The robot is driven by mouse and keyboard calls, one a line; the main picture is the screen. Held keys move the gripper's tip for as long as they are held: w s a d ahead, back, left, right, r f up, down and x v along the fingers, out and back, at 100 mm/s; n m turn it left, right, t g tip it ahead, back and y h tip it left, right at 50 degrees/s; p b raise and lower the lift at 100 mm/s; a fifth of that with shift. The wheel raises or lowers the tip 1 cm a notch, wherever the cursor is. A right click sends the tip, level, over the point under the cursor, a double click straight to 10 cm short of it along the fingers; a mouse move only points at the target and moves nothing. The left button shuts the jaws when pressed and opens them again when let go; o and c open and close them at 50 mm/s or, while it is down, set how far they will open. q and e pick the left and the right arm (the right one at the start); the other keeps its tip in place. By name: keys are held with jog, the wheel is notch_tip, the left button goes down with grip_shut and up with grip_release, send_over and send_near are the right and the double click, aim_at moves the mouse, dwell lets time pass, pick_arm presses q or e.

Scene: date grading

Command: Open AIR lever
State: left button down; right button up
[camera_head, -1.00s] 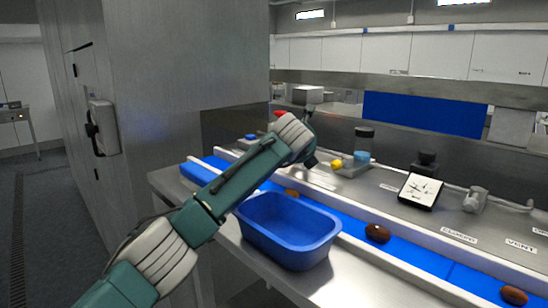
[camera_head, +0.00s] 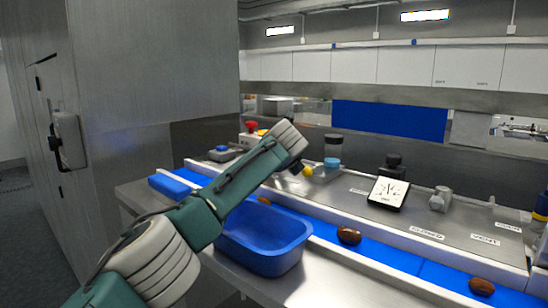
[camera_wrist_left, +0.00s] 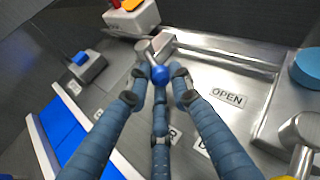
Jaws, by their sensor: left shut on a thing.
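In the left wrist view, the fingers of my left gripper (camera_wrist_left: 160,84) close around a round blue knob (camera_wrist_left: 160,75) on a short metal lever (camera_wrist_left: 157,46). An OPEN label (camera_wrist_left: 227,97) lies on the steel panel to the right of the fingers. Another label is mostly hidden behind the fingers, with only an R showing, so I cannot read it as AIR. In the head view, my left gripper (camera_head: 293,165) reaches down to the panel behind the blue belt; its fingers and the lever are largely hidden by my wrist.
A blue bin (camera_head: 262,262) stands in front of the blue belt (camera_head: 385,257), which carries brown dates (camera_head: 349,235). A yellow knob (camera_head: 307,170) is close to my gripper. A jar (camera_head: 333,150), a dial gauge (camera_head: 388,192) and a grey lever (camera_head: 440,199) stand further right.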

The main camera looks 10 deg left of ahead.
pick_arm(q)
jog(key=c, duration=1.8)
grip_release()
jog(key=shift+r, duration=0.1)
jog(key=shift+w, duration=0.15)
jog(key=v, duration=1.2)
